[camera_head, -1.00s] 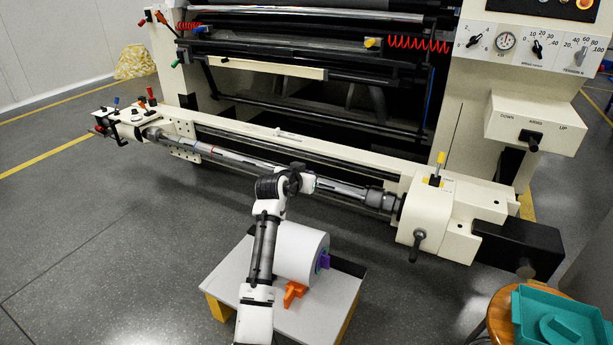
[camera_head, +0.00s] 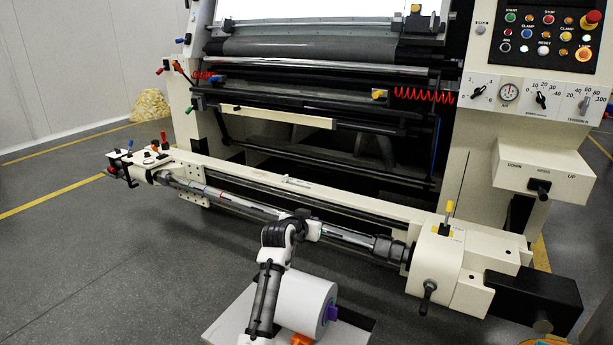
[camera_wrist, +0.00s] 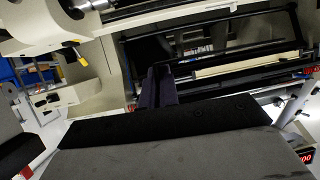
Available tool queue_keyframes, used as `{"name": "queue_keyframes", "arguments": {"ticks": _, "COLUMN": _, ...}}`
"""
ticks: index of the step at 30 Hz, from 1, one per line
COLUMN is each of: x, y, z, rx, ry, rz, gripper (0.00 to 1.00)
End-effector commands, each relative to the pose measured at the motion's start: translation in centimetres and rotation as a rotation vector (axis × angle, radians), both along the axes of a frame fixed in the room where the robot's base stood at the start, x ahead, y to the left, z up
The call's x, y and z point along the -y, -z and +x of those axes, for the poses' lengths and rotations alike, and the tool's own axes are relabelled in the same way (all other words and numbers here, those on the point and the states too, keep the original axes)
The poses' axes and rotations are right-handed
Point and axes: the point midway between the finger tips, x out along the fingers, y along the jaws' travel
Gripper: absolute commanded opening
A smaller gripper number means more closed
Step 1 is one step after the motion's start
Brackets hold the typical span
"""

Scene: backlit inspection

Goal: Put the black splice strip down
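My gripper (camera_head: 316,229) is at the end of my white and dark-grey arm, close to the long metal shaft (camera_head: 245,207) on the front of the machine. The arm's end hides part of the shaft. In the wrist view, the dark fingers of my gripper (camera_wrist: 163,88) point away from the camera and look close together. I cannot make out the black splice strip for certain in either view. Anything between the fingers blends into their dark colour, so I cannot tell whether they hold it.
A white roll (camera_head: 303,303) with a purple core plug lies on a low grey-topped stand (camera_head: 226,328) beside my arm, an orange piece near it. The cream machine's end block (camera_head: 437,262) with a black lever stands at right. Grey floor is open at left.

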Motion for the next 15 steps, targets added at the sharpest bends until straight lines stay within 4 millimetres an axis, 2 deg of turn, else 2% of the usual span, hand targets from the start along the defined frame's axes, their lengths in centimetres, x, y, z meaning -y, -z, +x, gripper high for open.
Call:
{"name": "queue_keyframes", "arguments": {"ticks": 4, "x": -2.1, "y": 0.2, "z": -0.4, "rx": 0.002, "ry": -0.058, "rz": 0.006, "gripper": 0.0}}
{"name": "queue_keyframes", "arguments": {"ticks": 8, "x": -3.4, "y": 1.4, "z": -1.3, "rx": 0.0, "ry": -0.091, "rz": 0.005, "gripper": 0.0}}
{"name": "queue_keyframes", "arguments": {"ticks": 15, "x": -4.8, "y": 5.4, "z": -4.1, "rx": -0.001, "ry": -0.101, "rz": 0.002, "gripper": 0.0}}
